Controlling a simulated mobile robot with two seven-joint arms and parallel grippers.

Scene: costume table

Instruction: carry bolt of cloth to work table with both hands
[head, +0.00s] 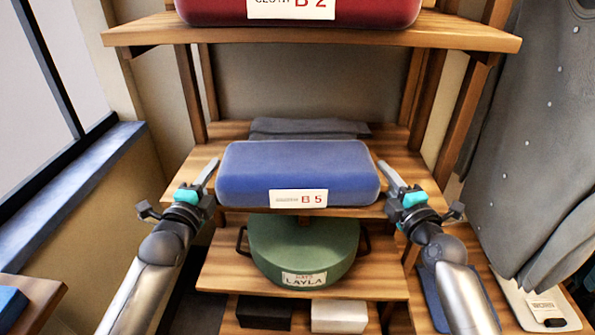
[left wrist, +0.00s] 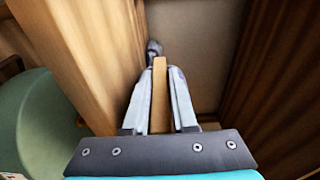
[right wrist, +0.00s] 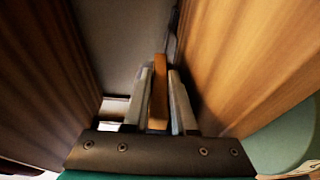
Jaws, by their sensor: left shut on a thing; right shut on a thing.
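The blue bolt of cloth (head: 298,165), labelled B 5, lies level at the middle shelf (head: 205,160). My left gripper (head: 207,172) is at its left end and my right gripper (head: 391,177) is at its right end. Both are shut. In the left wrist view the fingers (left wrist: 159,95) close around a narrow tan strip, and the right wrist view shows the same between those fingers (right wrist: 158,95). The blue cloth does not show in either wrist view. I cannot tell whether the bolt touches the shelf. The work table cannot be identified here.
A red bolt (head: 350,12), labelled B 2, is on the shelf above. A green tub (head: 303,245) labelled LAYLA stands below. Folded grey cloth (head: 310,127) lies behind the blue bolt. Wooden posts flank the shelves. A grey garment (head: 540,130) hangs at right; a window ledge (head: 70,185) is at left.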

